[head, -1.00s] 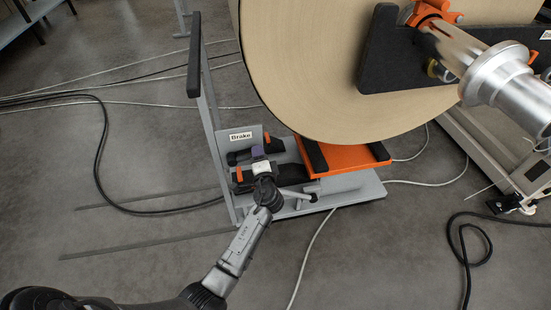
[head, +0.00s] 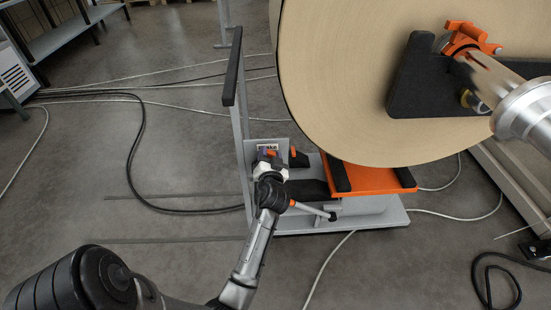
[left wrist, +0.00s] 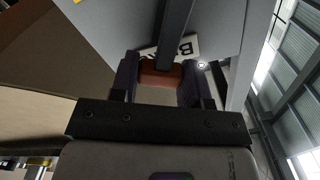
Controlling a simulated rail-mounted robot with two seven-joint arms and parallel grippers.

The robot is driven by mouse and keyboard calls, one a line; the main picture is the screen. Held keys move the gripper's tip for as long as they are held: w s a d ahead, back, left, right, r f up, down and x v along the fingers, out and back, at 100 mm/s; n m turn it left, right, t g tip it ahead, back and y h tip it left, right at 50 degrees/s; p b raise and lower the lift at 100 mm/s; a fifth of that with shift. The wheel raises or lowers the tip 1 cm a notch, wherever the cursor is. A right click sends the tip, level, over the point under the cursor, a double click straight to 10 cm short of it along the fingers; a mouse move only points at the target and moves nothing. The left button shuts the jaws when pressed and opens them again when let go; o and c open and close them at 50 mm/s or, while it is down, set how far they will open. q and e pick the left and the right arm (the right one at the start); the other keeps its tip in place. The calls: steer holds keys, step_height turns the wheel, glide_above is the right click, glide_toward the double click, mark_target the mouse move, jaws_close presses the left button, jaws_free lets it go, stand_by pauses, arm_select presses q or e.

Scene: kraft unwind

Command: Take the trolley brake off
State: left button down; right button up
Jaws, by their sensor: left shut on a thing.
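The trolley (head: 370,222) is a grey base with an upright handle frame (head: 232,75) at its left, and it carries a large kraft roll (head: 345,90). The "Brake" label plate (head: 269,147) is mostly covered by my left gripper (head: 270,158) in the head view. In the left wrist view the label (left wrist: 188,48) shows just beyond the fingers. There my left gripper (left wrist: 160,84) is closed around a red-orange grip (left wrist: 160,74), with a dark bar running past it toward the label. My right gripper is not in view.
An orange platform (head: 376,180) lies under the roll. A silver shaft end (head: 524,112) juts from the right. A black cable (head: 141,135) and pale cables cross the floor.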

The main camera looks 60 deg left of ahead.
arm_select(q)
steer(key=shift+s+a+r+n, duration=0.2)
steer(key=shift+s+n, duration=0.1)
steer(key=shift+n, duration=0.2)
steer(key=shift+s+a+r+n, duration=0.15)
steer(key=shift+s+n, duration=0.15)
steer(key=shift+n, duration=0.2)
steer(key=c, duration=0.6)
jaws_free()
